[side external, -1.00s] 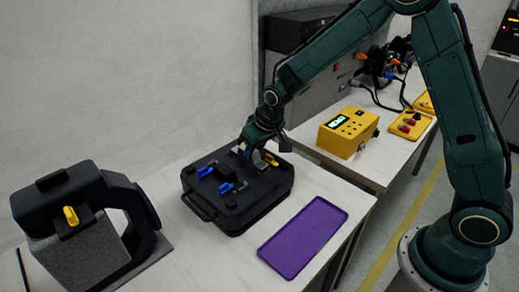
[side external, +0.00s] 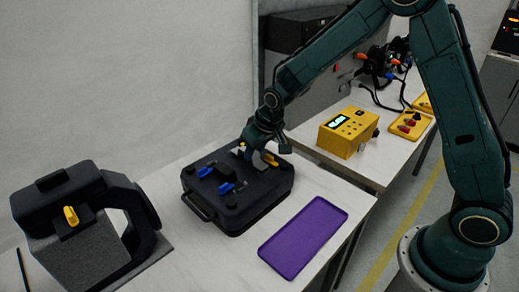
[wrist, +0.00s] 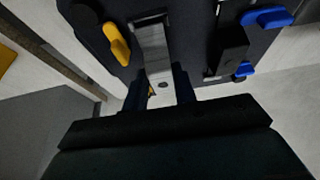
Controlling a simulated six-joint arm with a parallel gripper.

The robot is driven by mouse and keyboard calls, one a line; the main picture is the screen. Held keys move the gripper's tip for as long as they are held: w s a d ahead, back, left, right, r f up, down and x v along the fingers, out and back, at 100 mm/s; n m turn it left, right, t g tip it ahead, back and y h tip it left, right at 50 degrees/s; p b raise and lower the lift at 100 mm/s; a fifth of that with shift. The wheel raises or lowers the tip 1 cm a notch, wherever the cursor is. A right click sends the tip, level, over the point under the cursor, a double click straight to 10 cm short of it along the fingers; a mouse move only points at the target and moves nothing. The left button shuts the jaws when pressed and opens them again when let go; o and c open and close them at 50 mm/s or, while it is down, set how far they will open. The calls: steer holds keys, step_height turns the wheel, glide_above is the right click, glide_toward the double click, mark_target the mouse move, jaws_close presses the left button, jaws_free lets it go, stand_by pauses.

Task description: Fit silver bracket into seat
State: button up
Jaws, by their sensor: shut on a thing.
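The silver bracket (wrist: 155,50) is a pale, bent metal strip with a hole near its lower end. My gripper (wrist: 158,88) is shut on that lower end, with one dark finger on each side. The bracket's far end lies over the top of a black fixture (wrist: 190,15). In the side external view my gripper (side external: 258,152) is low over the far right part of the black fixture (side external: 245,212). The bracket is mostly hidden there. I cannot make out the seat itself, or whether the bracket touches it.
A yellow-orange clamp lever (wrist: 116,44) is close left of the bracket. A black block (wrist: 229,48) and blue levers (wrist: 267,17) are to its right. A purple tray (side external: 303,237) lies empty beside the fixture. A grey and black machine (side external: 85,235) stands at left.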

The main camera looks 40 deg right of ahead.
steer(key=shift+f, duration=0.6)
steer(key=o, duration=1.1)
steer(key=shift+v, duration=6.95)
